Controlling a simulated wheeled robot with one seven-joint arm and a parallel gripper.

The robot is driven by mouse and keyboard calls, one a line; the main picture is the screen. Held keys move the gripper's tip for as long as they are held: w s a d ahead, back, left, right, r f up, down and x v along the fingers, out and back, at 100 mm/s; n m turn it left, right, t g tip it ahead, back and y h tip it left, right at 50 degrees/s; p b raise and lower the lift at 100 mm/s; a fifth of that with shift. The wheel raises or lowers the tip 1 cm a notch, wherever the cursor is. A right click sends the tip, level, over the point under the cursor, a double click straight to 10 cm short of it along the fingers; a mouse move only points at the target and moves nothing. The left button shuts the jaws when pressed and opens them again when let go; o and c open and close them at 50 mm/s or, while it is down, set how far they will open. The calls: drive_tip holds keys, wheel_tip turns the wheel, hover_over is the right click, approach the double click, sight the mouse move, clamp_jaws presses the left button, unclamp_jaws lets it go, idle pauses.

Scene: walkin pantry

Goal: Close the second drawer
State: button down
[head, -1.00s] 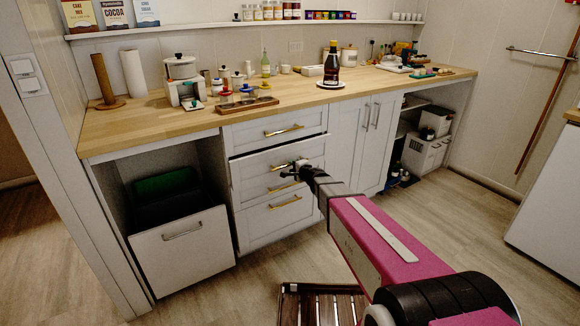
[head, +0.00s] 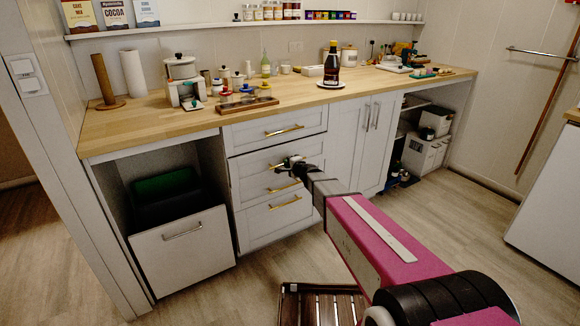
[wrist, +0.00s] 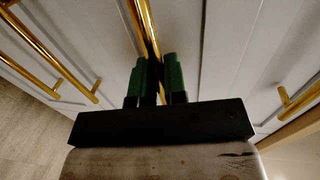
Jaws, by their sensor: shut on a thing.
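The second drawer (head: 248,176) is a white front below the top drawer in the head view. Its face looks nearly flush with the cabinet. My gripper (head: 291,161) is at this drawer's front. In the wrist view the green fingers of my gripper (wrist: 158,72) are shut around a brass bar handle (wrist: 147,32). The fingers and wrist hide part of the handle in both views.
The top drawer (head: 240,133) above and the lower drawer (head: 250,228) look shut. An open-topped pull-out bin (head: 180,255) stands out at the left. A slatted wooden piece (head: 318,305) is on the floor in front. Double cabinet doors (head: 350,155) are at the right.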

drive_tip(key=x, duration=0.2)
drive_tip(key=shift+w+a+r, duration=0.2)
drive_tip(key=shift+w, duration=0.2)
drive_tip(key=c, duration=1.2)
unclamp_jaws()
drive_tip(key=shift+a, duration=0.1)
drive_tip(key=v, duration=1)
drive_tip(key=shift+s+d, duration=0.25)
drive_tip(key=shift+s, duration=0.05)
drive_tip(key=shift+s, duration=0.1)
